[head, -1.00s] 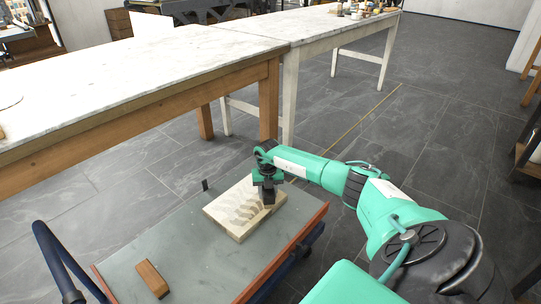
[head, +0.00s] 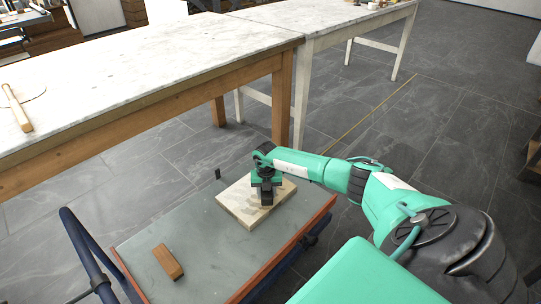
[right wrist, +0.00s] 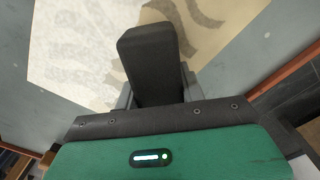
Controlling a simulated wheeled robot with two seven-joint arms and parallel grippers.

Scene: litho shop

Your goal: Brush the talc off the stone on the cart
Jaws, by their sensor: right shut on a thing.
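The stone (head: 240,203) is a pale cream slab lying flat on the cart (head: 205,240). In the right wrist view the stone (right wrist: 65,50) carries greyish wavy patches; I cannot tell which of them is talc. My right gripper (head: 266,195) is over the right part of the stone, pointing down. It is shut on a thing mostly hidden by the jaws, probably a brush. A dark block at the jaws (right wrist: 152,65) covers part of the stone in the right wrist view. I cannot tell whether the held thing touches the stone. My left gripper is out of view.
A brown block (head: 168,262) lies on the near left of the cart top. The cart has an orange edge (head: 283,252) and a blue handle (head: 85,245). A marble-topped table (head: 150,80) stands behind, with a wooden rod (head: 17,108) on it. Grey floor is open at right.

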